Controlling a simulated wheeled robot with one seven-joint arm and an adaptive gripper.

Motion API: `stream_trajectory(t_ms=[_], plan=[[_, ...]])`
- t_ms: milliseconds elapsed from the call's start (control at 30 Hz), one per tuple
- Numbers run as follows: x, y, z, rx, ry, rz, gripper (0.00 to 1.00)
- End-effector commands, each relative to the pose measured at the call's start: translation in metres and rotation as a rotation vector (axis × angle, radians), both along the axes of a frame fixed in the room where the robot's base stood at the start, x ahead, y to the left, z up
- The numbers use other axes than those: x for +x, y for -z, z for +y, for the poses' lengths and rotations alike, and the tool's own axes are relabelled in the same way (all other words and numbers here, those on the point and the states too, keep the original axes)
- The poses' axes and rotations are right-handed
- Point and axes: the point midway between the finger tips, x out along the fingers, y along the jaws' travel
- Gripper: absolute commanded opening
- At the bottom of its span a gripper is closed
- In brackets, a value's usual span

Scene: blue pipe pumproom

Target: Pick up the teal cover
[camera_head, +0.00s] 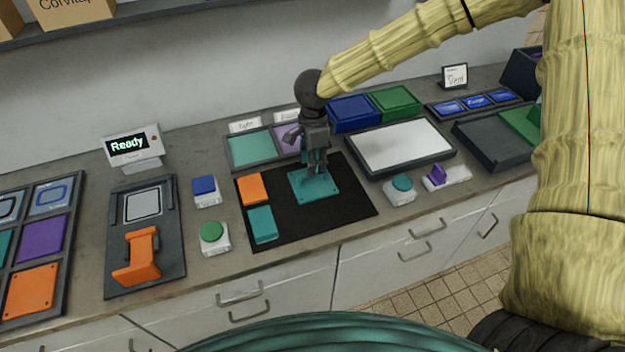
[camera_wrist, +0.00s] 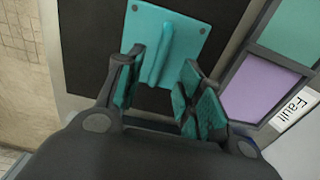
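The teal cover (camera_head: 325,188) is a flat square plate with screw-like dots at its corners and a raised ridge handle. It lies on a black mat (camera_head: 290,225) on the counter. In the wrist view the teal cover (camera_wrist: 185,38) is at top centre, its ridge pointing down between the fingers. My gripper (camera_head: 317,168) is directly over the plate, pointing down, and hides part of it. In the wrist view my gripper (camera_wrist: 163,65) is open, with teal pads on either side of the ridge and visible gaps. I cannot tell whether the fingertips touch the plate.
A smaller teal block (camera_head: 262,224) and an orange block (camera_head: 252,188) lie on the mat's left side. A two-part tray (camera_head: 228,165) stands behind, a white-topped tray (camera_head: 366,170) to the right. Button boxes (camera_head: 213,250) (camera_head: 400,197) flank the mat. The mat's front right is bare.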

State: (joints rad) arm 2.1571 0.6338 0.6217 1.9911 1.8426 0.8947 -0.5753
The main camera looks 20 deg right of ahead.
Motion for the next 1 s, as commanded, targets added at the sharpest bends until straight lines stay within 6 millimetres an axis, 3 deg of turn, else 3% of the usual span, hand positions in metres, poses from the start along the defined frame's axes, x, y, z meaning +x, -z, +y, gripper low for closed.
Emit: stream_trajectory(t_ms=[533, 867, 1000], plan=[[0.0, 0.05, 0.002, -0.001, 0.003, 0.001, 0.38], [0.0, 0.054, 0.002, 0.0, 0.003, -0.001, 0.38], [0.0, 0.054, 0.002, 0.0, 0.003, -0.001, 0.12]])
